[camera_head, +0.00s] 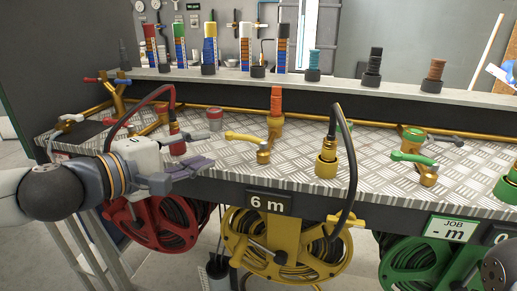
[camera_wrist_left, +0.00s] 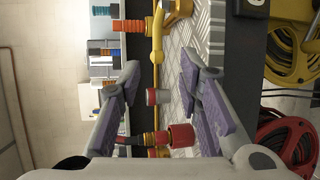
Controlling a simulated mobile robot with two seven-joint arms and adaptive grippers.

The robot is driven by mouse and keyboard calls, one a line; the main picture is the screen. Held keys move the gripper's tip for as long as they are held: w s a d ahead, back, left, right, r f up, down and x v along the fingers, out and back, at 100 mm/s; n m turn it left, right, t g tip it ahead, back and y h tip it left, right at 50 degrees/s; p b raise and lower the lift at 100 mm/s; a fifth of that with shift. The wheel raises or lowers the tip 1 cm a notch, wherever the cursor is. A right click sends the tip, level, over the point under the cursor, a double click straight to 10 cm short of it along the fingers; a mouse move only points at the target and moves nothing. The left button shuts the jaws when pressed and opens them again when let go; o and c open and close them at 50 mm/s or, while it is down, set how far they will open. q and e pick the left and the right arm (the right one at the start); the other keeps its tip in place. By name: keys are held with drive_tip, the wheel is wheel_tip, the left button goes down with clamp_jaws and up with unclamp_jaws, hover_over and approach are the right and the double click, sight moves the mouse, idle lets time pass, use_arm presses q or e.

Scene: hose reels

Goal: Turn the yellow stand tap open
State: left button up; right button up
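The yellow stand tap (camera_head: 263,152) stands on the metal-plate bench top, near its front edge above the yellow reel. Its yellow lever (camera_head: 243,137) points left in the head view. My left gripper (camera_head: 188,170) is at the bench's front edge, left of the tap and apart from it. In the left wrist view my gripper (camera_wrist_left: 160,92) is open, its two purple-grey finger pads wide apart with nothing held between them. Part of a yellow fitting shows at the top of that view; I cannot tell whether it is the tap. My right gripper is not in view.
A red hose fitting (camera_head: 177,140) and a grey-red cap (camera_head: 215,118) stand near my left gripper. A yellow hose fitting (camera_head: 326,162) with a black hose is right of the tap. A green-lever tap (camera_head: 428,174) is further right. Yellow (camera_head: 285,240) and red reels hang below.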

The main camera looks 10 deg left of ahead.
sight(236, 137)
use_arm(q)
drive_tip(key=b+x, duration=0.2)
drive_tip(key=x, duration=0.9)
drive_tip(key=shift+w+r, duration=0.1)
drive_tip(key=shift+w, duration=0.05)
drive_tip(key=shift+w+d, duration=0.2)
drive_tip(key=shift+w, duration=0.1)
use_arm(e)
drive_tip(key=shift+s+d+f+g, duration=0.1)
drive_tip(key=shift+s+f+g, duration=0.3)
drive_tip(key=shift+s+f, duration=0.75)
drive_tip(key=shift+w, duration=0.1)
use_arm(q)
drive_tip(key=shift+r, duration=0.1)
clamp_jaws()
